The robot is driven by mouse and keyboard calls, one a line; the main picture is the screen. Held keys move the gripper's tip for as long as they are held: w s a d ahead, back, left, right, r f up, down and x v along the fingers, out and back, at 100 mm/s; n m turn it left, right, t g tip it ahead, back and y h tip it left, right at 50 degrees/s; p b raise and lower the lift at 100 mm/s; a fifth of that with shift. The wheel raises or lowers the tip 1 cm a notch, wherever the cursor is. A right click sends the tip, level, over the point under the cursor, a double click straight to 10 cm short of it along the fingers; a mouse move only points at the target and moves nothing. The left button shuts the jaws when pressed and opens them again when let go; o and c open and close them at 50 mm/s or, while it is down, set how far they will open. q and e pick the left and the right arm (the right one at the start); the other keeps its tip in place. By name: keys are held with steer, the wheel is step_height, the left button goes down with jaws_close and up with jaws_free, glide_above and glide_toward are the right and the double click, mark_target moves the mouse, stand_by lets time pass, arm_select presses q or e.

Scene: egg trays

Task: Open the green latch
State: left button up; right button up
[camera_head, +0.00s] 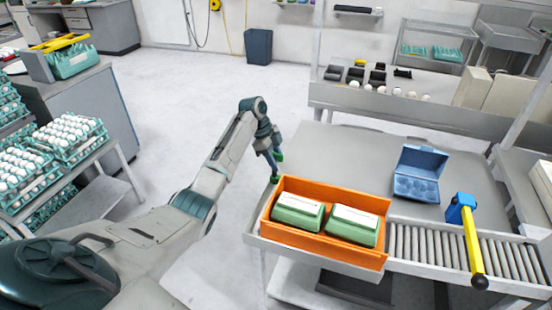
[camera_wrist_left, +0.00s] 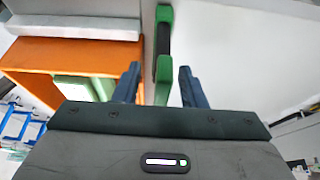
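The green latch (camera_wrist_left: 164,68) has green ends and a black middle. In the left wrist view it stands ahead of my left gripper (camera_wrist_left: 158,82), and its near green end shows between the two blue fingers. The fingers are apart, with a visible gap on each side of the latch; I cannot see them touching it. In the head view the latch (camera_head: 275,179) shows only as small green patches by the left end of the conveyor table, partly hidden by my left gripper (camera_head: 273,168). My right gripper is in neither view.
An orange crate (camera_head: 318,241) holding two green-and-white cartons stands right of the latch on the conveyor table. A blue open box (camera_head: 418,172) and a blue-and-yellow barrier (camera_head: 473,240) are further right. Egg trays (camera_head: 90,141) stand on a rack at left.

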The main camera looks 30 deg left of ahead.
arm_select(q)
steer(key=shift+f, duration=0.1)
steer(key=shift+c, duration=0.6)
jaws_close()
